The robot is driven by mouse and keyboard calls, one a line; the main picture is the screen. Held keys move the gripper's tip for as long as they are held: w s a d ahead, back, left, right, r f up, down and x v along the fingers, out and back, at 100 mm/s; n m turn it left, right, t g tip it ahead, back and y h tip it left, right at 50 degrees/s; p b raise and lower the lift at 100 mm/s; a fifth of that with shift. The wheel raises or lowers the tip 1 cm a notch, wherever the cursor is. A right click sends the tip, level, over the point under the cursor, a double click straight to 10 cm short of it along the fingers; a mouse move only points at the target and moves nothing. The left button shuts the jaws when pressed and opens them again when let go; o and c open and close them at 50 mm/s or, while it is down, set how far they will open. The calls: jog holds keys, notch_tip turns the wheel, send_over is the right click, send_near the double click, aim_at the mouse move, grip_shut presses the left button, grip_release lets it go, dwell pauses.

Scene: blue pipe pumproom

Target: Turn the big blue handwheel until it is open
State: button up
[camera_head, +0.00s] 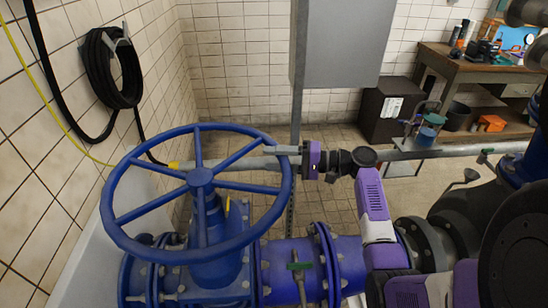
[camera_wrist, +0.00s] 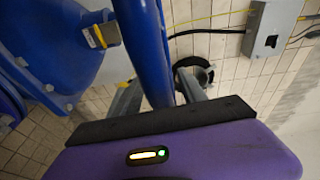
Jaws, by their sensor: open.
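The big blue handwheel (camera_head: 200,178) stands in the left half of the head view, its spokes meeting at a hub on top of a blue valve. My gripper (camera_head: 284,152) is at the right side of its rim. In the wrist view, a blue bar of the wheel (camera_wrist: 148,50) passes between the two grey fingers of my gripper (camera_wrist: 160,92). The fingers stand apart, one on each side of the bar. I cannot tell whether either finger touches it. The lower part of the bar is hidden behind my purple gripper body.
A blue flanged pipe (camera_head: 285,262) runs right below the wheel. A tiled wall with a coiled black hose (camera_head: 112,70) is at left. A grey cabinet (camera_head: 345,40) hangs behind. A workbench (camera_head: 470,70) with tools stands at the back right. A grey wall box (camera_wrist: 270,28) shows in the wrist view.

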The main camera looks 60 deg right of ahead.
jog(key=shift+w, duration=0.1)
jog(key=shift+c, duration=0.4)
grip_shut()
dwell(1.0)
